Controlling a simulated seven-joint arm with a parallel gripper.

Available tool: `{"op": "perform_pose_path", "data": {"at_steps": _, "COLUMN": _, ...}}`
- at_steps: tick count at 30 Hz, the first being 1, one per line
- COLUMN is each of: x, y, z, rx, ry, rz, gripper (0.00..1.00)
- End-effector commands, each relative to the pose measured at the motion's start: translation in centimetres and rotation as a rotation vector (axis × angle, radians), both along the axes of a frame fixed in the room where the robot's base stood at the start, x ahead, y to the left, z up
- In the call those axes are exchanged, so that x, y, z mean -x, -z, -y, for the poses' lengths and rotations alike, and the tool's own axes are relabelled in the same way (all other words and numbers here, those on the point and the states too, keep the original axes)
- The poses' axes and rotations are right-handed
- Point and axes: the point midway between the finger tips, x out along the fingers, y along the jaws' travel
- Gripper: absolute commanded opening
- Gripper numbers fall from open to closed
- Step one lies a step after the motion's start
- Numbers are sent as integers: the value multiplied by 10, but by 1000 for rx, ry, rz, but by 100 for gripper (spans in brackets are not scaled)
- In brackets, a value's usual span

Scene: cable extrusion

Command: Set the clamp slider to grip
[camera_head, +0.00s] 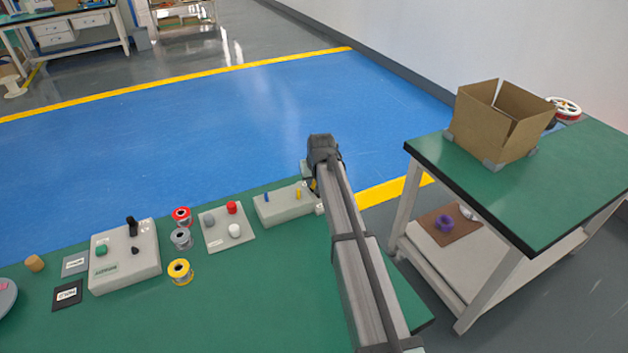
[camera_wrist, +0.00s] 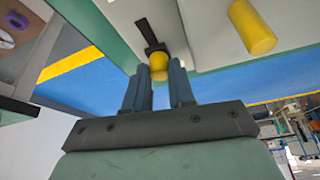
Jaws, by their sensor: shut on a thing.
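The light grey clamp box (camera_head: 285,207) stands on the green table in the head view, with a blue peg (camera_head: 267,197) and a yellow peg (camera_head: 298,193) on top. In the wrist view, a short yellow slider knob (camera_wrist: 158,61) sits at the end of a dark slot (camera_wrist: 147,33) in the pale box face. My gripper (camera_wrist: 160,73) is shut on this knob, one finger on each side. A larger yellow cylinder (camera_wrist: 251,27) stands to the right, apart from the fingers. In the head view my arm largely hides the gripper and the knob at the box's right end.
Left of the box are a plate with coloured knobs (camera_head: 228,229), a red spool (camera_head: 182,216), a grey spool (camera_head: 181,238), a yellow spool (camera_head: 180,272) and a control box (camera_head: 125,262) with a black lever. A cardboard box (camera_head: 490,125) stands on the right table.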

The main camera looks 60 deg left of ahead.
Motion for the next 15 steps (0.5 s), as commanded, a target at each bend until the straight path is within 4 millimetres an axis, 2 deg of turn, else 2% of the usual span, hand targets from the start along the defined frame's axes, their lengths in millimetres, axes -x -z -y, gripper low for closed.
{"op": "perform_pose_path", "data": {"at_steps": 11, "x": 0, "y": 0, "z": 1, "rx": 0, "ry": 0, "rz": 0, "gripper": 0}}
{"op": "perform_pose_path", "data": {"at_steps": 15, "x": 1, "y": 0, "z": 14, "rx": 1, "ry": 1, "rz": -1, "gripper": 0}}
